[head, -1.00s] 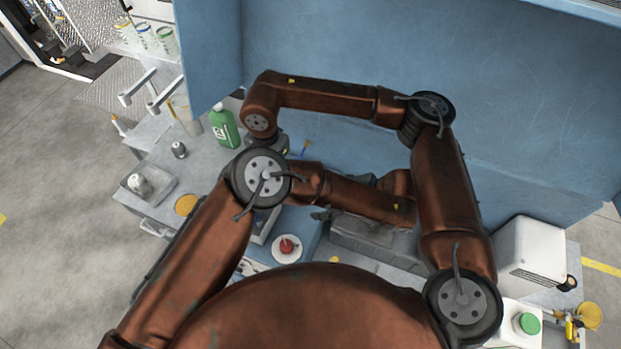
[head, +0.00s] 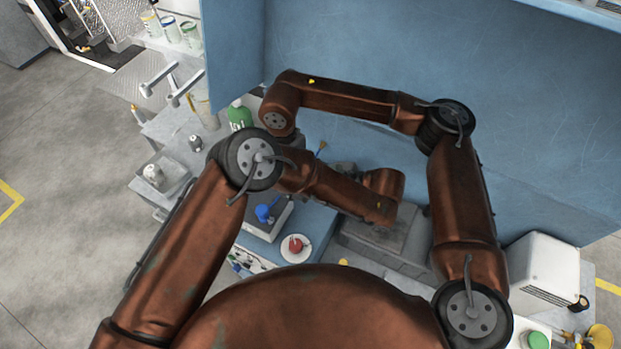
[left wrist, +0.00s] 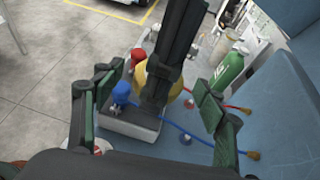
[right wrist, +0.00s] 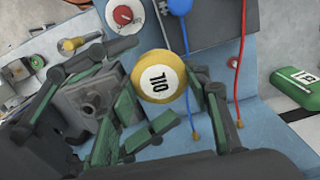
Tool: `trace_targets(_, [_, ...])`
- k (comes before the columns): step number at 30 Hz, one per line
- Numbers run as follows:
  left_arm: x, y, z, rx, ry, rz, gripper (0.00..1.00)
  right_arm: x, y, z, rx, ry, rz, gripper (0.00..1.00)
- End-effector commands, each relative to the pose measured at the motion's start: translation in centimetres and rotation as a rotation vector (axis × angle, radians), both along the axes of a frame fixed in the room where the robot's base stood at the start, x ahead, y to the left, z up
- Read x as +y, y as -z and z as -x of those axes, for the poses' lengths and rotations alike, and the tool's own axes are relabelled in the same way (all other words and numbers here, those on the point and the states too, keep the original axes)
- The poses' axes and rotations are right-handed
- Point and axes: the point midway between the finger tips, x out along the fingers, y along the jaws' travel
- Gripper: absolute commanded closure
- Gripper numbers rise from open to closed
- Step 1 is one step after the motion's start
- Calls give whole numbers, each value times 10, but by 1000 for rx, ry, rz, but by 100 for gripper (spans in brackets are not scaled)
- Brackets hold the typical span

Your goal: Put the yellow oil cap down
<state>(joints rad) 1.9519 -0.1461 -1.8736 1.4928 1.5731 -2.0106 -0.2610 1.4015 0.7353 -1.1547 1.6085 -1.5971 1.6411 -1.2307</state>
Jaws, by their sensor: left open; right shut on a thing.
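The yellow oil cap (right wrist: 158,77) shows in the right wrist view as a round yellow piece with a white "OIL" label. It sits between the fingers of my right gripper (right wrist: 163,85), which is shut on it. In the left wrist view a yellow round shape (left wrist: 147,76), apparently the cap, is partly hidden behind a dark bar. My left gripper (left wrist: 150,108) is open, its green-padded fingers wide apart with nothing held. In the head view my arms hide both grippers and the cap.
A blue fitting (head: 265,212) stands on a grey tray. A red piece (head: 296,245) sits on a white disc nearby. A green bottle (head: 239,117) stands farther back. A grey block (right wrist: 85,100) with a round port lies close. Blue and red hoses cross the blue surface.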

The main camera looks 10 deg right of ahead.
Motion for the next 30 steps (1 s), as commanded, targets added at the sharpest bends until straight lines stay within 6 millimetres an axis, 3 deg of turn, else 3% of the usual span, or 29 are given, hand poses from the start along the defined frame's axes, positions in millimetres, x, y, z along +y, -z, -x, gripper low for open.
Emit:
trace_targets(7, [20, 10, -12, 2, -1, 1, 34, 0, 0, 0, 0, 0, 0, 83])
trace_targets(18, [23, 12, -15, 0, 1, 1, 34, 0, 0, 0, 0, 0, 0, 83])
trace_targets(30, [22, 12, -15, 0, 1, 1, 62, 0, 0, 0, 0, 0, 0, 83])
